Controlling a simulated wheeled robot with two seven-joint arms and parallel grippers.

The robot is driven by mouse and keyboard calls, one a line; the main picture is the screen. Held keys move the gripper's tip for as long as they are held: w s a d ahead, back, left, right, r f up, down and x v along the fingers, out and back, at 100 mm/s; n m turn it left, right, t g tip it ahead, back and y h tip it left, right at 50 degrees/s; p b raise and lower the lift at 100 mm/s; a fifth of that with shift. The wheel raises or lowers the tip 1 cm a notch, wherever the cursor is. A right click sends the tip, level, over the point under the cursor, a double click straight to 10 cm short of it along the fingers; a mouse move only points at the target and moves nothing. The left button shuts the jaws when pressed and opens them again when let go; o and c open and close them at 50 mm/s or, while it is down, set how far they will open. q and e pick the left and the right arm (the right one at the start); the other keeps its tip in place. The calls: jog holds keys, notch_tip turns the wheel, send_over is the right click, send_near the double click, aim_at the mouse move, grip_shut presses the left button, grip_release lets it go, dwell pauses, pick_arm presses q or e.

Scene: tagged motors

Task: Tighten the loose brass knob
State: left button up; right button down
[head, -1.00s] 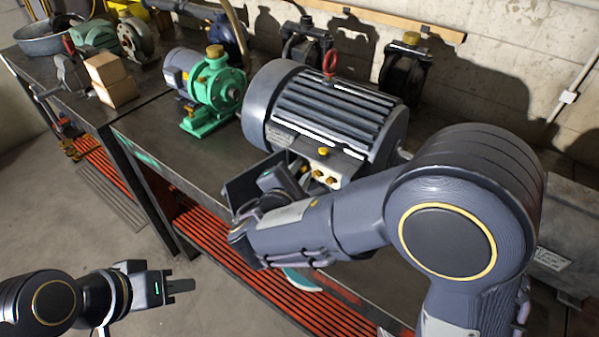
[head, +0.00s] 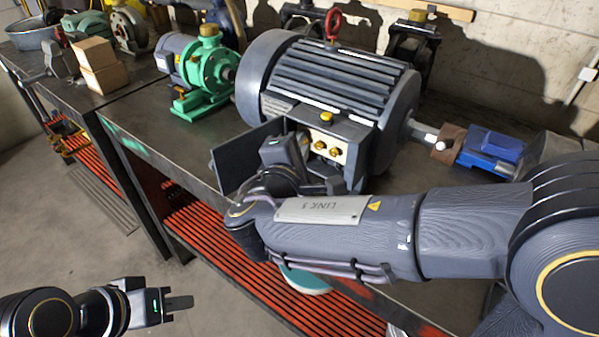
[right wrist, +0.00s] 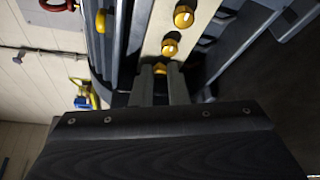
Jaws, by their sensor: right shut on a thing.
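The large grey motor (head: 335,80) stands on the dark bench with its terminal box open. Inside is a pale plate (head: 328,144) with several brass knobs; two show in the right wrist view, an upper knob (right wrist: 184,17) and a middle knob (right wrist: 169,47). My right gripper (right wrist: 160,82) is shut on the brass knob (right wrist: 160,67) nearest to it in that row. In the head view my right gripper (head: 290,158) is at the box's left side, its fingertips and the held knob not clear.
The box's open dark lid (head: 240,160) stands beside my right gripper. A green pump (head: 207,75) is left of the motor. A blue clamp-like thing (head: 490,152) is at the shaft end. Cardboard boxes (head: 98,65) sit on the far bench.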

jog(key=shift+a+f+m+t+h+b, duration=0.1)
jog(key=shift+f+m+t+h+b, duration=0.4)
jog(key=shift+m+b, duration=2.8)
jog(key=shift+a+r+m+t+h+b, duration=0.2)
jog(key=shift+m+t+b, duration=0.7)
jog(key=shift+b, duration=4.85)
jog(key=shift+d+f+m+t+h+b, duration=0.1)
jog(key=shift+f+m+t+h+b, duration=0.4)
jog(key=shift+m+b, duration=2.8)
jog(key=shift+r+n+b, duration=0.2)
jog(key=shift+n+b, duration=1)
jog(key=c, duration=1.7)
grip_release()
jog(key=shift+r, duration=0.1)
jog(key=p+v, duration=0.1)
jog(key=v, duration=0.7)
jog(key=shift+w, duration=0.1)
